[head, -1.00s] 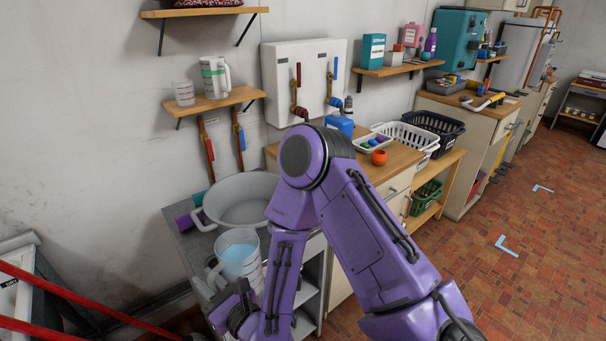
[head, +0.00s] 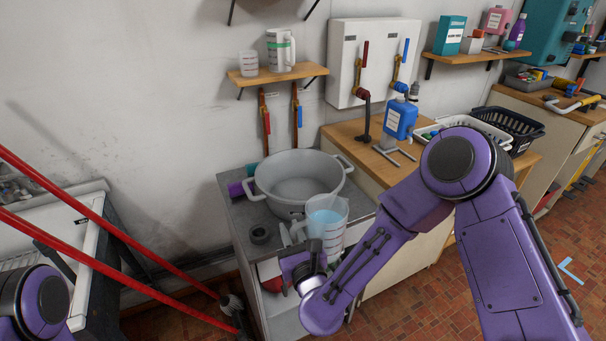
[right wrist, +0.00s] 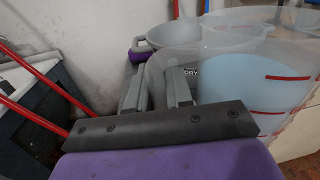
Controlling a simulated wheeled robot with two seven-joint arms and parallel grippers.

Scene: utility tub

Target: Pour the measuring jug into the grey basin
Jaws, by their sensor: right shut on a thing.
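The clear measuring jug (head: 327,218) holds blue liquid and stands about upright in front of the grey basin (head: 345,181), overlapping its front rim in the head view. My right gripper (head: 303,258) is shut on the jug's handle side. In the right wrist view the fingers (right wrist: 160,92) are at the handle, and the jug (right wrist: 235,85) with its red marks fills the right side. The basin (right wrist: 172,36) shows behind it. The basin sits on a grey worktop and looks empty inside. I cannot tell whether the jug touches the worktop. My left gripper is out of view.
A purple item (head: 240,188) lies left of the basin. A blue container (head: 400,118) stands on the wooden counter at right. Red bars (head: 110,240) cross at left.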

